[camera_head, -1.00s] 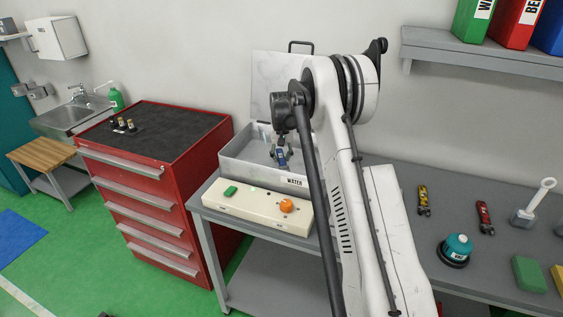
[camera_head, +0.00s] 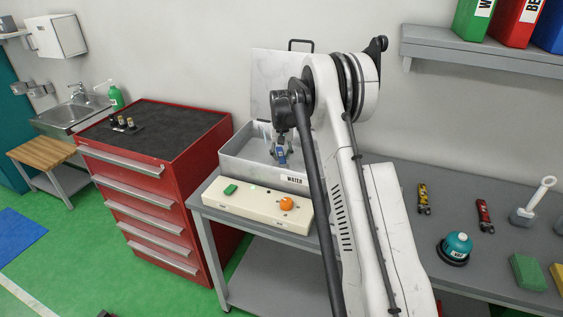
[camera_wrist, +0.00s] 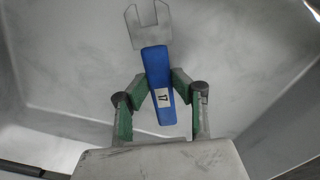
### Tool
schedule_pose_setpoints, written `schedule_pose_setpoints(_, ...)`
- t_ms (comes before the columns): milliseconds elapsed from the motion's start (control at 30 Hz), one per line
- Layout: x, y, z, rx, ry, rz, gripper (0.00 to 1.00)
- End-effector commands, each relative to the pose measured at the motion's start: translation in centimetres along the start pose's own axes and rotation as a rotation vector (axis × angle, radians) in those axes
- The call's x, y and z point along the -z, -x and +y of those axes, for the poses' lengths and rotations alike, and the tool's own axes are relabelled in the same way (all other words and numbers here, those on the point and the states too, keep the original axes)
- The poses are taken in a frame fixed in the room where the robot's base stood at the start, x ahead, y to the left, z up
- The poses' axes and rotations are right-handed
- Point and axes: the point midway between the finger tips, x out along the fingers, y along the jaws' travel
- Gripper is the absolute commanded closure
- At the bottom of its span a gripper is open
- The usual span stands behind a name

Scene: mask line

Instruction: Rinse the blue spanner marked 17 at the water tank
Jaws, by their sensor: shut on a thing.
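The blue spanner marked 17 (camera_wrist: 158,75) has a grey open-ended jaw pointing up in the wrist view. My gripper (camera_wrist: 160,92) is shut on its blue handle, with a green-lined finger on each side. In the head view the spanner (camera_head: 281,156) shows small and blue below my gripper (camera_head: 280,148), within the rim of the tank labelled WATER (camera_head: 240,162). The tank's grey walls surround the spanner in the wrist view. I cannot tell how deep the spanner is or where the water surface lies.
A control box with a green button (camera_head: 230,189) and an orange knob (camera_head: 286,203) stands in front of the tank. The tank's lid (camera_head: 270,85) is raised behind it.

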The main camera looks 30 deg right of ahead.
Motion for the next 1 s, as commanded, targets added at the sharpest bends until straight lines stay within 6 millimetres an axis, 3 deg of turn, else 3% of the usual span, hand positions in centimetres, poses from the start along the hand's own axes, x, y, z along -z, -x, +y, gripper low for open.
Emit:
schedule_pose_setpoints(267, 0.0, 0.2, 0.0, 0.000, 0.000, 0.000, 1.00)
schedule_pose_setpoints(1000, 0.0, 5.2, 0.0, 0.000, 0.000, 0.000, 1.00)
